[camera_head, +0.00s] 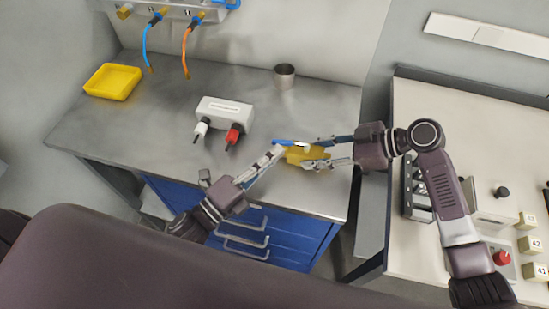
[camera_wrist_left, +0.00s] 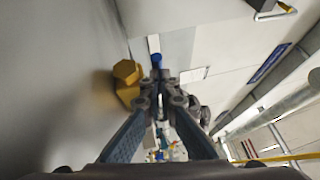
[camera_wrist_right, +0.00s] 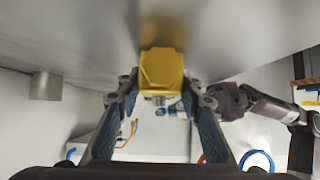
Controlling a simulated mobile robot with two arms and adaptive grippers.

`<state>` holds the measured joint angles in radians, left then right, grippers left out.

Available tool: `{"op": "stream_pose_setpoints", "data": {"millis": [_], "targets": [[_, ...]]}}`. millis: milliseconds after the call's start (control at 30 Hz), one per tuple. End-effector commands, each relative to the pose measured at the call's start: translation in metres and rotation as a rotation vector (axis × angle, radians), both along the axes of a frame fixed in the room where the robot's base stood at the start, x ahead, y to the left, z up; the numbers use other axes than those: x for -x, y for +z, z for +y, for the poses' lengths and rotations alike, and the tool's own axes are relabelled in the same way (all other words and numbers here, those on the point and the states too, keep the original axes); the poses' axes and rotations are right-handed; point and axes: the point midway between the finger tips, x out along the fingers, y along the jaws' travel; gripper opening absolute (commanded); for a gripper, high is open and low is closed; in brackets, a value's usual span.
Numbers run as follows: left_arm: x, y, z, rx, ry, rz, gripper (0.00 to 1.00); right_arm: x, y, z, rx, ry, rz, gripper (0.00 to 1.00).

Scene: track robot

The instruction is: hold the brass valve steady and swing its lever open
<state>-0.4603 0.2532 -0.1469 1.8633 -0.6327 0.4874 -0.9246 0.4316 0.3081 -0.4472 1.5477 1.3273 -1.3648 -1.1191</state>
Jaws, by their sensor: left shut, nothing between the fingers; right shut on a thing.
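The brass valve (camera_head: 305,156) is at the right part of the steel bench, near its front edge. Its blue lever (camera_head: 288,143) shows beside it, at the tip of my left gripper. My right gripper (camera_head: 322,153) is shut on the valve body; the right wrist view shows the yellow-brass body (camera_wrist_right: 162,72) between its fingers. My left gripper (camera_head: 274,153) is shut with nothing between its fingers. In the left wrist view a brass hexagonal end (camera_wrist_left: 127,78) lies left of the fingertips and the blue lever end (camera_wrist_left: 157,61) just beyond them. I cannot tell whether they touch the lever.
A white box (camera_head: 224,112) with a white and a red plug stands left of the valve. A metal cup (camera_head: 284,76) and a yellow tray (camera_head: 112,81) are farther back. Blue and orange cables hang at the back left. Bare bench lies between them.

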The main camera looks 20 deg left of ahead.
Motion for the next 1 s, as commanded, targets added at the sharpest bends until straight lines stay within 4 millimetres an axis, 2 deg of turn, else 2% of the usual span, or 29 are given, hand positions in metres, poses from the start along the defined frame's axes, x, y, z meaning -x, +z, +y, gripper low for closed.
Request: {"op": "stream_pose_setpoints", "data": {"millis": [100,467,800,1000], "targets": [[-0.007,-0.003,0.007,-0.008,0.015,0.004,0.0,0.003,-0.001,0.0,0.002,0.009,0.003,0.0],[-0.004,-0.005,0.011,-0.011,0.022,0.006,0.0,0.005,-0.002,0.001,0.002,0.014,0.004,0.0],[0.041,-0.011,0.032,-0.008,0.012,0.008,0.0,0.003,-0.002,0.0,0.002,0.01,0.003,0.0],[0.061,-0.012,0.041,-0.004,0.007,0.002,0.0,0.003,-0.002,0.0,0.002,0.009,0.003,0.0]]}}
